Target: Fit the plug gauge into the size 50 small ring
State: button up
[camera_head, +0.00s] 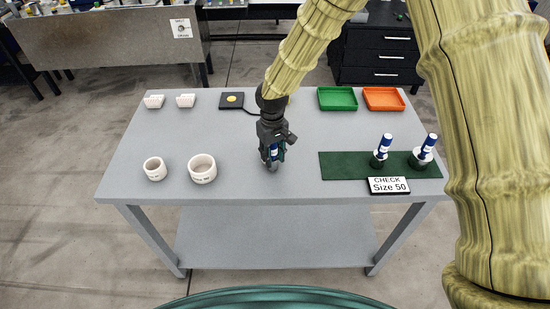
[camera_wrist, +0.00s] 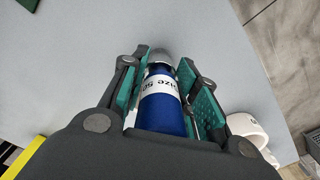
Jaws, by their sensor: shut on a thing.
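My gripper (camera_head: 271,158) is shut on a plug gauge with a blue handle and a white label. In the wrist view the gauge (camera_wrist: 162,105) lies between the green finger pads, its label reading size 50 upside down and its silver end pointing away. I hold it over the middle of the table; I cannot tell its height. Two white rings stand to the left: a smaller one (camera_head: 154,169) at far left and a larger one (camera_head: 202,169) nearer my gripper. Their markings are too small to read. In the wrist view a white ring (camera_wrist: 246,126) shows at lower right, partly hidden by my gripper.
On the right, a green mat (camera_head: 345,167) bears two more blue-handled gauges (camera_head: 382,150) (camera_head: 425,150), with a "CHECK Size 50" sign (camera_head: 388,185) in front.

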jog(key=shift+s, duration=0.2)
jog(key=shift+a+f, duration=0.1)
jog(key=shift+a, duration=0.2)
jog(key=shift+s+d+f, duration=0.1)
jog(key=shift+d+f, duration=0.1)
jog(key=shift+f, duration=0.05)
jog(key=shift+s+f, duration=0.35)
jog(key=shift+f, duration=0.05)
jog(key=o, duration=1)
jog(key=shift+d+f, duration=0.1)
jog(key=shift+o, duration=0.5)
jog(key=shift+w+f, duration=0.15)
jog(key=shift+w, duration=0.2)
